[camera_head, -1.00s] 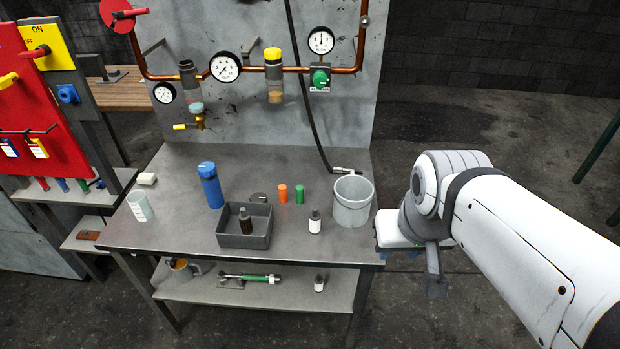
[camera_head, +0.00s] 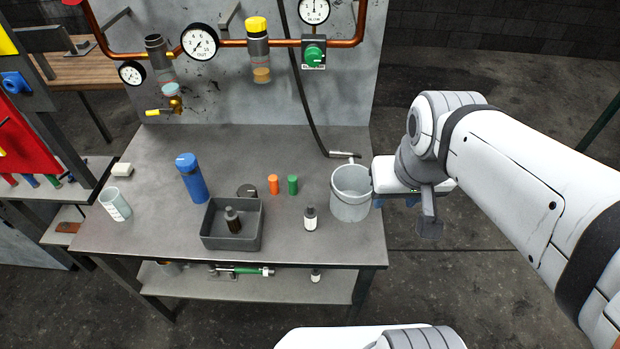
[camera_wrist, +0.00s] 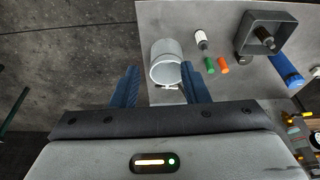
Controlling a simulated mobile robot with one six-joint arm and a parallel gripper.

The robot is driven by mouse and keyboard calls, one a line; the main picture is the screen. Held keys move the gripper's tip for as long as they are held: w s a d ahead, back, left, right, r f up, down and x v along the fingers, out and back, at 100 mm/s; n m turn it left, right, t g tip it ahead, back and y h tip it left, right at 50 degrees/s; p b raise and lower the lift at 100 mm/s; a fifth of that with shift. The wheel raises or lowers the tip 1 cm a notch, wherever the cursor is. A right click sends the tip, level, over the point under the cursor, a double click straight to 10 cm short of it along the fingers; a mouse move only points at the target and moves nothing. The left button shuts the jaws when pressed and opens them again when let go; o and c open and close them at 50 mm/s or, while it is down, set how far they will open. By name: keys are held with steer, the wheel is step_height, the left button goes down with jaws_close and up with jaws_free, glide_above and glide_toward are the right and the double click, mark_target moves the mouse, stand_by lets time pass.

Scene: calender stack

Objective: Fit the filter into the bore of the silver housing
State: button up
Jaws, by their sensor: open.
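No part is marked as the filter; two small upright cylinders on the bench, one orange (camera_head: 273,185) and one green (camera_head: 293,185), could be it. In the wrist view the green cylinder (camera_wrist: 210,65) and orange cylinder (camera_wrist: 223,66) lie right of my fingers. A grey, open-topped cylindrical fitting (camera_head: 156,47) on the copper pipe at the back left may be the silver housing; its bore is not clearly seen. My gripper (camera_wrist: 160,87) is open and empty, its blue fingers apart, near the bench's right edge. In the head view its fingers are mostly hidden by my wrist.
A grey bucket (camera_head: 350,200) stands near my gripper at the bench's right. A white-labelled bottle (camera_head: 310,218), a grey tray (camera_head: 256,240) holding a dark bottle, a blue flask (camera_head: 192,180) and a beaker (camera_head: 115,204) stand on the bench (camera_head: 150,235). A hose hangs behind.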

steer(key=w+a+f+n+g+b, duration=0.1)
steer(key=w+a+f+b, duration=0.2)
steer(key=w+f, duration=0.15)
steer(key=w+a+f+g+b, duration=0.1)
steer(key=w+a+f+b, duration=0.1)
steer(key=w+f+b, duration=0.3)
steer(key=n+g+b, duration=0.1)
steer(key=n+b, duration=0.1)
glide_above(311, 206)
step_height(311, 206, down, 10)
step_height(311, 206, down, 8)
steer(key=shift+r, duration=0.1)
jaws_close()
